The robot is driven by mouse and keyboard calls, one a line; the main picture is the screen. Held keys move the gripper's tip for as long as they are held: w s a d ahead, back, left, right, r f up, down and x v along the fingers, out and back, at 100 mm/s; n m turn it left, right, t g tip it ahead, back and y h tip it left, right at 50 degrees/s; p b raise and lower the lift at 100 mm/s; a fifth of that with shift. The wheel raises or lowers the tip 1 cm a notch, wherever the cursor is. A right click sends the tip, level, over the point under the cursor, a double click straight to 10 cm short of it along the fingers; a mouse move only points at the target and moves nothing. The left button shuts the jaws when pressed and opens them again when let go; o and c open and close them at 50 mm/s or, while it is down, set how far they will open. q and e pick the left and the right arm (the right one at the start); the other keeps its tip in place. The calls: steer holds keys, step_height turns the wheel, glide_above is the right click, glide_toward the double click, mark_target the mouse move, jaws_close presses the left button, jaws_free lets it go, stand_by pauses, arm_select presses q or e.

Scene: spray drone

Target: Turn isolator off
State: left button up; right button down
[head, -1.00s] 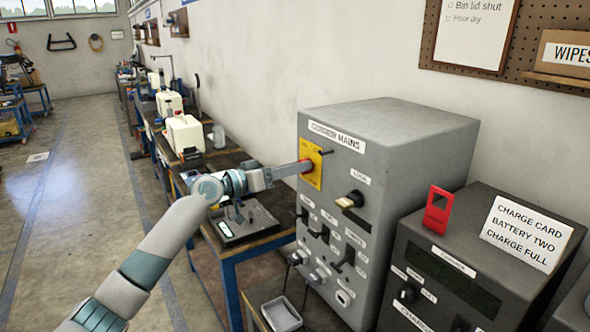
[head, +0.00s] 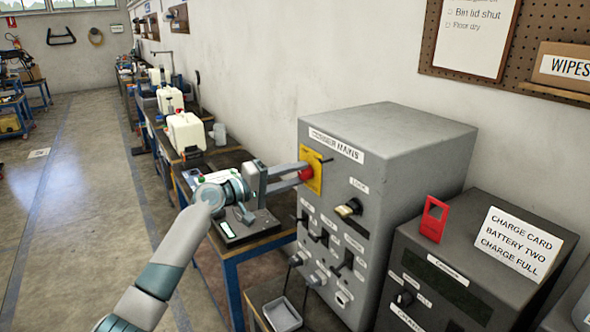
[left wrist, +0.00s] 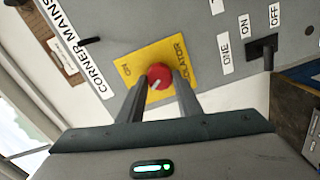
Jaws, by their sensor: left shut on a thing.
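The isolator is a red round knob (head: 306,173) on a yellow plate (head: 316,160), on the left face of the grey "CORNER MAINS" cabinet (head: 385,130). In the left wrist view the knob (left wrist: 159,76) sits between my two fingers, with a white mark on it. The plate there (left wrist: 131,70) reads "ON" and "ISOLATOR", partly covered by the fingers. My left gripper (head: 300,171) is shut on the knob, one finger on each side. My right gripper is not in view.
A lock switch (head: 349,208) and several small black levers sit on the same panel. A red tag (head: 434,219) and a charge card (head: 520,243) stand on the dark charger box to the right. A bench with white jugs (head: 187,134) runs behind my left arm.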

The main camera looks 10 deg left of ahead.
arm_select(q)
steer(key=shift+n+p, duration=0.7)
steer(key=shift+n, duration=0.6)
steer(key=o, duration=1)
steer(key=shift+a, duration=0.1)
steer(key=shift+o, duration=0.2)
steer(key=shift+s+f, duration=0.1)
steer(key=shift+s+a+f+b, duration=0.1)
steer(key=shift+s+a+b, duration=0.25)
steer(key=shift+s+a, duration=0.1)
steer(key=b+v, duration=0.6)
steer(key=v, duration=1)
steer(key=shift+r, duration=0.2)
